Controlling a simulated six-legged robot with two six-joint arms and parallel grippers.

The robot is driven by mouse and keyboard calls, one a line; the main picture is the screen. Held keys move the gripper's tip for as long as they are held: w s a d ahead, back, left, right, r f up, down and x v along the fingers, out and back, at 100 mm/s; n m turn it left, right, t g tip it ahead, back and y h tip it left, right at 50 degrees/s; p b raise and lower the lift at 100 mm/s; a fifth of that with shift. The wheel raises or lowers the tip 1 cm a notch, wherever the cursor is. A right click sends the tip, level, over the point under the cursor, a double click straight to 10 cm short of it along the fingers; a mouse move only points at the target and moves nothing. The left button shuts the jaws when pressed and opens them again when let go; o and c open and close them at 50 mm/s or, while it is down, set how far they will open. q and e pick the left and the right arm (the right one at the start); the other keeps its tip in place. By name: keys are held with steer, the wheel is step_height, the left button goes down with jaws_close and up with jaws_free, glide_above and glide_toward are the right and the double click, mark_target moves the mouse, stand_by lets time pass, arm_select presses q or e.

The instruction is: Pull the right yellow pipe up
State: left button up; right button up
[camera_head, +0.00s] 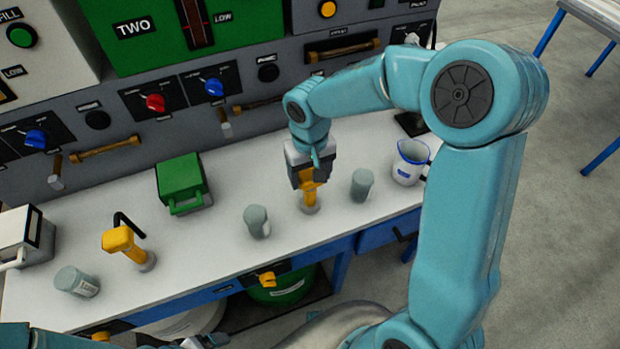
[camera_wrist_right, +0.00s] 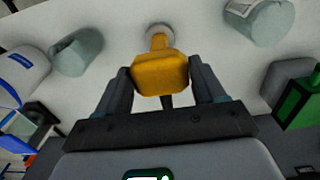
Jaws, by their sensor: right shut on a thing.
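The right yellow pipe (camera_head: 310,197) stands upright on a round grey base on the white counter. My right gripper (camera_head: 308,178) comes down over its top from above and is shut on it. In the right wrist view, the yellow block-shaped head of the pipe (camera_wrist_right: 160,75) sits between the two dark fingers of the gripper (camera_wrist_right: 162,88), with the stem reaching the round base. The left yellow pipe (camera_head: 121,241) stands on the counter at the left, untouched. Part of my left gripper (camera_head: 205,341) shows at the bottom edge; its fingers are not clear.
Grey-green cups stand left (camera_head: 257,221) and right (camera_head: 362,184) of the gripped pipe, and another (camera_head: 76,281) at far left. A white and blue jug (camera_head: 409,163) stands at the right. A green box (camera_head: 181,181) and the control panel (camera_head: 265,72) lie behind.

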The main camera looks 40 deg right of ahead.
steer(key=shift+r, duration=0.7)
steer(key=shift+w, duration=0.2)
steer(key=o, duration=1.4)
steer(key=shift+s, duration=0.15)
step_height(320, 180, up, 16)
steer(key=shift+s+r+p, duration=0.1)
steer(key=shift+r+p, duration=0.15)
steer(key=shift+p, duration=0.3)
steer(key=shift+s, duration=0.1)
